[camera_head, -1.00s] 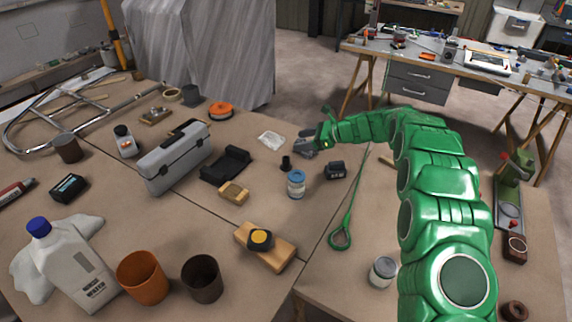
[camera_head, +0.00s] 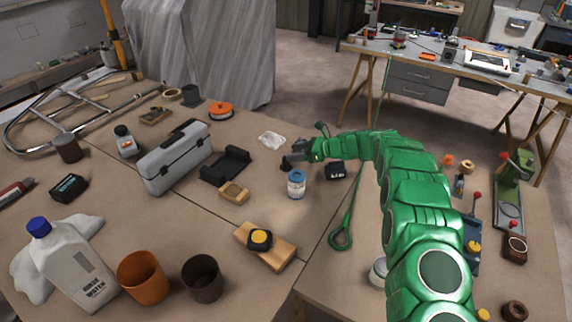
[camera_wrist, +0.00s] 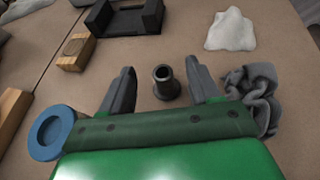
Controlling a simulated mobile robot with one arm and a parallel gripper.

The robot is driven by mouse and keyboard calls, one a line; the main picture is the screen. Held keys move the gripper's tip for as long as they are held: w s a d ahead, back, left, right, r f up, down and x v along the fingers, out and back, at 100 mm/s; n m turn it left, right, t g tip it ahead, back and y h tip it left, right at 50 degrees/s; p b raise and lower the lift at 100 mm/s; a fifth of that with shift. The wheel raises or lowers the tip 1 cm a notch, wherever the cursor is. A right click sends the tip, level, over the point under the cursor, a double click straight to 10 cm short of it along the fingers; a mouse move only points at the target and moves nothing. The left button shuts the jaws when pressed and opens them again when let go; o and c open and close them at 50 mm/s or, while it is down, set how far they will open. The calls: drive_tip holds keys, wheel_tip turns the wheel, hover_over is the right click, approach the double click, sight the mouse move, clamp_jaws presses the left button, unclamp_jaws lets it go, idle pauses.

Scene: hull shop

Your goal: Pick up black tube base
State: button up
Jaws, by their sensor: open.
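The black tube base (camera_wrist: 165,82) stands upright on the brown table in the wrist view, its hollow round top facing up. My gripper (camera_wrist: 158,80) is open, with one dark finger to each side of the tube base and a gap on both sides. The tube base is between and slightly beyond the fingertips, not gripped. In the head view my gripper (camera_head: 294,158) is low over the table at the end of my green arm. There the tube base (camera_head: 286,163) is mostly hidden by the gripper and shows only as a dark patch.
A grey crumpled cloth (camera_wrist: 255,95) lies right of the fingers. A black cradle (camera_head: 226,164), a wooden block (camera_head: 233,193) and a white rag (camera_head: 271,139) lie around.

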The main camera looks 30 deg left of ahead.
sight(286, 163)
wheel_tip(286, 163, down, 2)
drive_tip(key=shift+f, duration=0.2)
drive_tip(key=shift+f+x, duration=0.2)
drive_tip(key=shift+x, duration=0.9)
drive_tip(key=shift+s+a+f, duration=0.1)
drive_tip(key=shift+a, duration=0.25)
clamp_jaws()
